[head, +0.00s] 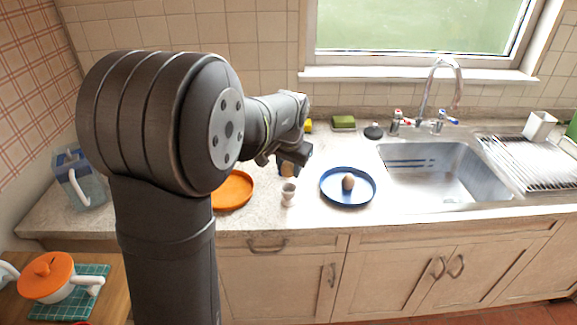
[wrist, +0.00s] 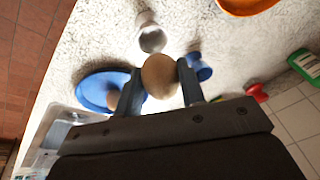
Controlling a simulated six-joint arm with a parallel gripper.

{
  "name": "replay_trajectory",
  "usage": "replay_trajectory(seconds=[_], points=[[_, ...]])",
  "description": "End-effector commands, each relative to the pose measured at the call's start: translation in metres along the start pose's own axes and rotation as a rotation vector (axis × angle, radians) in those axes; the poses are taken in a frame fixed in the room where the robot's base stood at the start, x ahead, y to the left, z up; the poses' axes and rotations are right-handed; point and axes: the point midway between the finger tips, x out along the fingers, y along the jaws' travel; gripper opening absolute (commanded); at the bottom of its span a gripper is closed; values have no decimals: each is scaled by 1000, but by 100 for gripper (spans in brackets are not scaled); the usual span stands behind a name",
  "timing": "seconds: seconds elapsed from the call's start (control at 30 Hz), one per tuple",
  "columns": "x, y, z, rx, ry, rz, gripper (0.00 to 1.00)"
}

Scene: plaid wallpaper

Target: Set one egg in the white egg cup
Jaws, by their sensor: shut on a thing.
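My gripper (head: 292,158) is shut on a brown egg (wrist: 160,76), holding it between its two fingers above the counter. The white egg cup (head: 288,195) stands upright on the counter just below and in front of the gripper. In the wrist view the white egg cup (wrist: 151,37) shows its open, empty-looking mouth just beyond the held egg, apart from it. A second egg (head: 348,182) lies on the blue plate (head: 333,197) to the right; this plate is also in the wrist view (wrist: 88,86).
A small blue object (wrist: 201,68), perhaps another cup, stands beside the right finger. An orange plate (head: 232,192) lies left of the white cup. The sink (head: 450,175) is at the right. A green sponge (head: 343,122) lies at the back. The counter's front edge is near the cup.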

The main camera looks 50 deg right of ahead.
Motion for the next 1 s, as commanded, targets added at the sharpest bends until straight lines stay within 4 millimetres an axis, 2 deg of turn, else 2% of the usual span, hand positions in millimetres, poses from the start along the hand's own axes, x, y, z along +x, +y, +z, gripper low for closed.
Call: replay_trajectory(seconds=[0.27, 0.8, 1.0], points=[[1, 0, 0, 0, 0, 0, 28], [24, 4, 6, 0, -1, 0, 28], [26, 4, 6, 0, 1, 0, 28]])
